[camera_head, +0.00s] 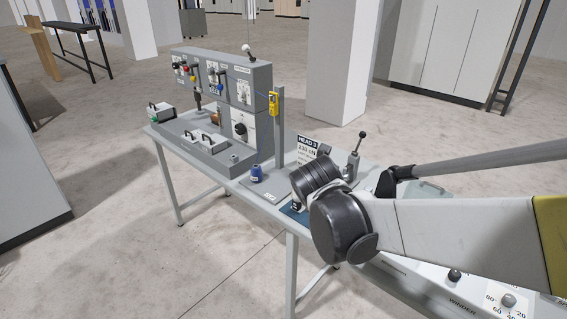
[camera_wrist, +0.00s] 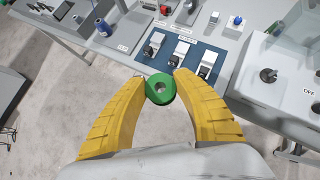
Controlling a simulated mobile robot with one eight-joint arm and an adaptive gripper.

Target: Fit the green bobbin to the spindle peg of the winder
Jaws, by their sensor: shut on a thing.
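My gripper (camera_wrist: 161,82) has two yellow fingers shut on the green bobbin (camera_wrist: 160,92) in the wrist view. The bobbin's round end with its central hole faces the camera. It is held above the floor in front of the table edge, clear of the winder. The winder (camera_head: 420,283) is the pale box at lower right in the head view, partly hidden by my arm. In the wrist view, the pale housing (camera_wrist: 246,92) at right carries a dark upright part (camera_wrist: 268,75); I cannot tell whether this is the spindle peg. The gripper and bobbin are hidden in the head view.
A blue mat (camera_wrist: 196,60) with several metal clamp-like pieces lies beyond the bobbin. A blue spool (camera_head: 257,174) stands on a pale plate near a grey post (camera_head: 280,125). A grey control console (camera_head: 225,95) stands at the table's far end. A lever (camera_head: 354,155) rises beside my arm.

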